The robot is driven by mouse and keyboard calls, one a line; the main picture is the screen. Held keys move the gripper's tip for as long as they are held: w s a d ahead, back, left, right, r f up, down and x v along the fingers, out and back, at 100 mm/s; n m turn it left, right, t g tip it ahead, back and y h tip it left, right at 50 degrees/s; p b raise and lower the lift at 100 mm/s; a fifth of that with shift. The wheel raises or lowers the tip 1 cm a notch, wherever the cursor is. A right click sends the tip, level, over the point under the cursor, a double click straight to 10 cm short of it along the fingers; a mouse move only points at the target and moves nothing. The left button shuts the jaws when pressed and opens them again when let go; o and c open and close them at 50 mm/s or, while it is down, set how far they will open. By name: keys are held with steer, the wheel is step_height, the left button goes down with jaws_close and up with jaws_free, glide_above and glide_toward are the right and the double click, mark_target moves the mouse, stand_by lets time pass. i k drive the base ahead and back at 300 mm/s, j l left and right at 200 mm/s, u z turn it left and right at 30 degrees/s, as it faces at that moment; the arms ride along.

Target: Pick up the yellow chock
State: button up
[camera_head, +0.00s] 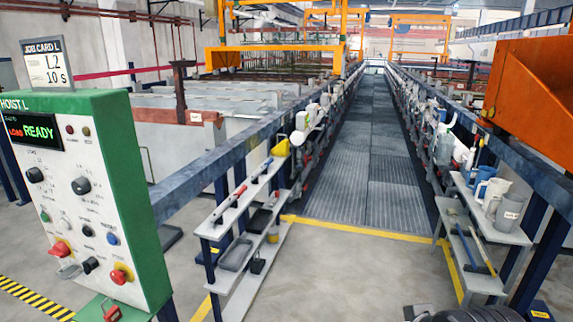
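A small yellow wedge-like object (282,147), which looks like the yellow chock, is at the far end of the left shelf rack's top shelf, near the blue-grey rail. Its exact shape and what it rests on are too small to tell. A smaller yellow item (273,236) sits on the lower shelf of that rack. My gripper's fingers are not visible. A dark ribbed rounded shape (470,314) shows at the bottom edge, right of centre; I cannot tell whether it is part of my arm.
The left shelf rack (212,229) holds red-and-grey tools and trays. A green-sided control panel (90,200) stands at left. A right shelf rack (480,283) holds jugs and long-handled tools. The grated walkway (368,180) and the floor (345,270) between the racks are clear.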

mark_target(282, 149)
steer(key=i+l+z, duration=0.35)
steer(key=i, duration=0.7)
steer(key=i+z, duration=0.35)
steer(key=i, duration=0.65)
steer(key=i+l+u, duration=0.3)
steer(key=i+u, duration=0.2)
steer(key=i, duration=0.4)
steer(key=i+l+u, duration=0.45)
steer(key=i+l, duration=0.2)
steer(key=i, duration=0.2)
steer(key=i+l+u, duration=0.5)
steer(key=i+l, duration=0.2)
steer(key=l, duration=0.2)
